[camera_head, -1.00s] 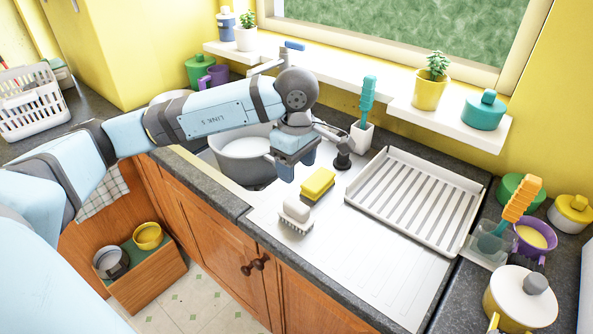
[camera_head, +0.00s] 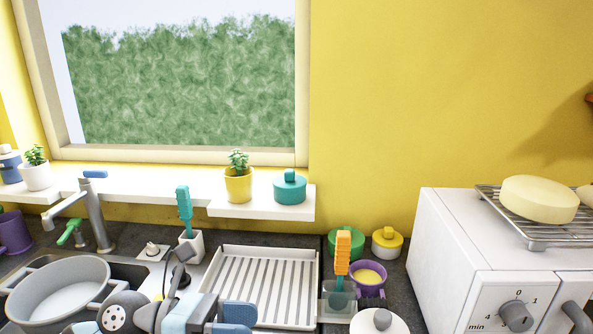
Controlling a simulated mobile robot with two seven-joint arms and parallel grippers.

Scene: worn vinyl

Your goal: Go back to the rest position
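My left arm comes in at the bottom edge, and its gripper (camera_head: 234,320) points to the right in front of the white drying rack (camera_head: 316,290). Its blue fingers show only partly at the frame's lower edge, so I cannot tell whether they are apart or closed. I see nothing clearly held in them. My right gripper is out of view.
A grey basin (camera_head: 60,290) sits in the sink by the tap (camera_head: 97,215). A teal brush (camera_head: 185,208) stands in a white holder. An orange-handled brush (camera_head: 343,250) and purple cup (camera_head: 369,284) stand right of the rack. A white oven (camera_head: 490,250) stands at right.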

